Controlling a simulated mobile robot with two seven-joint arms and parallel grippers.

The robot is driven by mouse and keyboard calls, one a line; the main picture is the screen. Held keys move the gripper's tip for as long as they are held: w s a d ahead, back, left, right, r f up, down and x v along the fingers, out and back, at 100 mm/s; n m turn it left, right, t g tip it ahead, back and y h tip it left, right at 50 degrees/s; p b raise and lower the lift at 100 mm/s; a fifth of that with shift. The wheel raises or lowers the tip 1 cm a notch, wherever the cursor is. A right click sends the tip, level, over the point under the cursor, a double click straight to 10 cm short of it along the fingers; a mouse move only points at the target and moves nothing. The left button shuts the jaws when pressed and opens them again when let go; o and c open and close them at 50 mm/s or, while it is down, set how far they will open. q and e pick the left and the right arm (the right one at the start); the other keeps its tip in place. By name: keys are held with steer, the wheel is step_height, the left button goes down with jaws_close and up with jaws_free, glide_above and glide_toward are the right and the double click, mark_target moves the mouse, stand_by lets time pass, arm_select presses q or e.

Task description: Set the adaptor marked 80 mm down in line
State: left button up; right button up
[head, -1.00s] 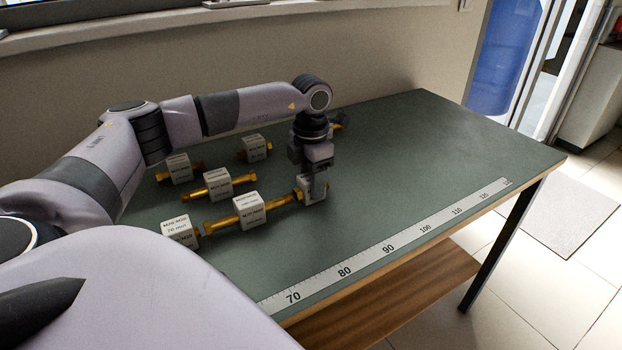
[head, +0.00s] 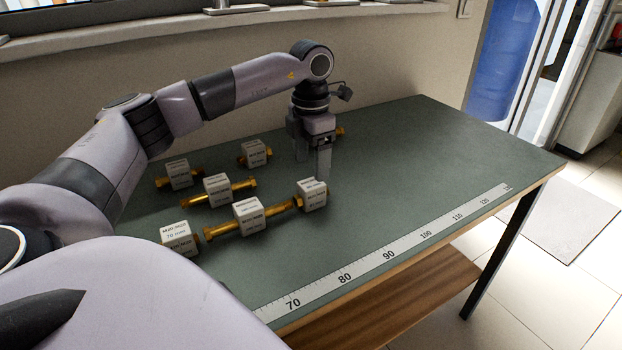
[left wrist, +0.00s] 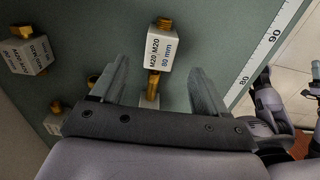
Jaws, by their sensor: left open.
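The adaptor marked 80 mm (left wrist: 162,52) is a pale block with brass ends; its label reads clearly in the left wrist view. It appears to be the right-hand block (head: 312,194) of the front row in the head view, resting on the green bench. It lies in line with the middle adaptor (head: 249,216) and the one marked 70 mm (head: 179,239); whether the brass ends touch, I cannot tell. My left gripper (head: 312,165) is open and empty, just above and behind the 80 mm block. My right gripper is not in view.
More adaptors lie behind the front row: one (head: 217,190) in the middle, one (head: 178,174) to the left and one (head: 255,153) further back. A printed ruler strip (head: 390,257) runs along the front edge. The bench's right side (head: 450,150) is clear.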

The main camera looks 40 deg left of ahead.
mark_target(311, 184)
arm_select(q)
step_height(311, 184, up, 5)
steer(key=shift+r, duration=0.1)
stand_by(0.7)
